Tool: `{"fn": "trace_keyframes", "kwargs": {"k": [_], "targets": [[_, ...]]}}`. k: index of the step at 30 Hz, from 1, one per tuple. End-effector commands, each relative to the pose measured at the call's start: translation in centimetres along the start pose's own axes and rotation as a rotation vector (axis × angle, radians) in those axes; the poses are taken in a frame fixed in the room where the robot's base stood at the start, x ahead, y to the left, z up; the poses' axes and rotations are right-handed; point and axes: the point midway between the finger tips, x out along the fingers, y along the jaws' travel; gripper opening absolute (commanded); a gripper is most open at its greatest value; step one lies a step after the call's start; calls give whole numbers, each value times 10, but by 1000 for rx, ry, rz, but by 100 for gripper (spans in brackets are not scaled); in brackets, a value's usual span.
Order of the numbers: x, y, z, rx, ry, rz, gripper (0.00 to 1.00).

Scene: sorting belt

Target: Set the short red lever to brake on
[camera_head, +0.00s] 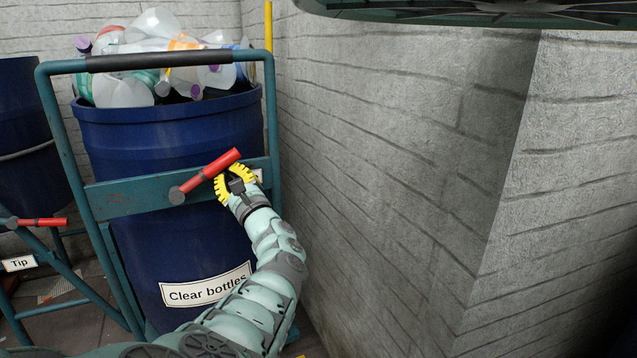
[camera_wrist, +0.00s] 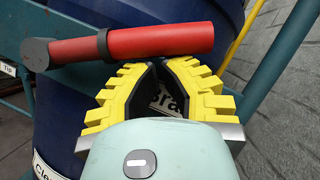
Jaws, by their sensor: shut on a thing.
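The short red lever (camera_head: 212,168) is on the teal crossbar of the cart that holds the blue bin. It slants up to the right from its dark grey pivot at the left. In the wrist view the lever (camera_wrist: 150,41) crosses above the fingertips, nearly level. My gripper (camera_head: 229,172), with yellow ribbed fingers, is at the lever's outer half. The fingertips (camera_wrist: 162,63) meet the lever from below, closed on it. Between the fingers, part of a white label reading "Bra" (camera_wrist: 162,96) shows; the rest is hidden.
The blue bin (camera_head: 200,235), labelled "Clear bottles", is heaped with plastic bottles (camera_head: 155,65). Another red lever (camera_head: 43,222) is on a cart at the left, near a "Tip" label (camera_head: 19,263). A grey block wall (camera_head: 390,150) stands close at the right.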

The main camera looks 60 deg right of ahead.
Motion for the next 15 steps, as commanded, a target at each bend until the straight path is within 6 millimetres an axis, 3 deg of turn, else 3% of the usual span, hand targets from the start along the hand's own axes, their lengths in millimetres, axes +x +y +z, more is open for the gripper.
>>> {"fn": "trace_keyframes", "kwargs": {"k": [15], "targets": [[18,-7,36,-280,-5,136,0]]}}
